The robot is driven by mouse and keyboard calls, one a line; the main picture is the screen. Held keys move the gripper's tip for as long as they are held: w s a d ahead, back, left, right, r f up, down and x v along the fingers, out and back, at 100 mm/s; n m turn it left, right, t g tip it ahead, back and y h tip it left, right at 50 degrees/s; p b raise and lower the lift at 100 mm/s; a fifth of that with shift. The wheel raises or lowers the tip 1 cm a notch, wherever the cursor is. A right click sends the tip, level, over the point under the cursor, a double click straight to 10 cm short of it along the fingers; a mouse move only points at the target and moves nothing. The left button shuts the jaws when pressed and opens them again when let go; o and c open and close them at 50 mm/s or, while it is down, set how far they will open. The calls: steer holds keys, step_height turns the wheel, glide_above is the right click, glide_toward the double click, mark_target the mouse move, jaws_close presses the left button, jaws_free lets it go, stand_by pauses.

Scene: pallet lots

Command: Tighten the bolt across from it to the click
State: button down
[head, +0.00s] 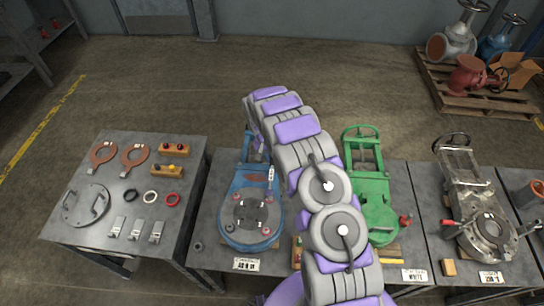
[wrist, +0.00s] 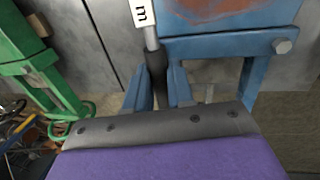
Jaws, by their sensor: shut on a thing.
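The blue valve unit (head: 233,190) stands on the middle bench, with a round grey cover (head: 245,222). Several bolts sit around the cover, including a reddish one (head: 266,231) at its near right; they are too small to judge how tight. My gripper (wrist: 158,95) is shut on the dark handle of a slim tool (wrist: 151,38) with a white tag. In the head view the tool (head: 270,180) stands near upright over the cover's far right edge. I cannot tell whether its lower end sits on a bolt. My arm hides part of the unit's right side.
A green valve unit (head: 376,212) stands right of my arm, and a grey metal one (head: 484,225) farther right. The left table (head: 85,165) holds gaskets, rings, a round lid and small blocks. A pallet (head: 480,98) with valves lies at the back right. Open floor lies behind the benches.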

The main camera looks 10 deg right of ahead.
steer(key=shift+f, duration=0.75)
steer(key=shift+s+d+m+b, duration=0.1)
steer(key=shift+d+m+b, duration=0.2)
steer(key=shift+d+b, duration=0.05)
steer(key=shift+s+d, duration=0.15)
steer(key=shift+d, duration=0.15)
steer(key=shift+s+d+m, duration=0.15)
steer(key=shift+d+m, duration=0.25)
steer(key=shift+m, duration=0.1)
steer(key=shift+d+b, duration=0.1)
steer(key=shift+b, duration=0.2)
steer(key=shift+s+d+m, duration=0.15)
steer(key=shift+d+m, duration=0.05)
steer(key=shift+m, duration=0.1)
steer(key=shift+s+d+m, duration=0.25)
steer(key=shift+d+m, duration=0.05)
steer(key=shift+d, duration=0.05)
stand_by(0.3)
steer(key=shift+s+d+g, duration=0.15)
steer(key=shift+d+g, duration=0.15)
steer(key=shift+s+d+m+b, duration=0.15)
steer(key=shift+m+b, duration=0.15)
steer(key=shift+m, duration=0.1)
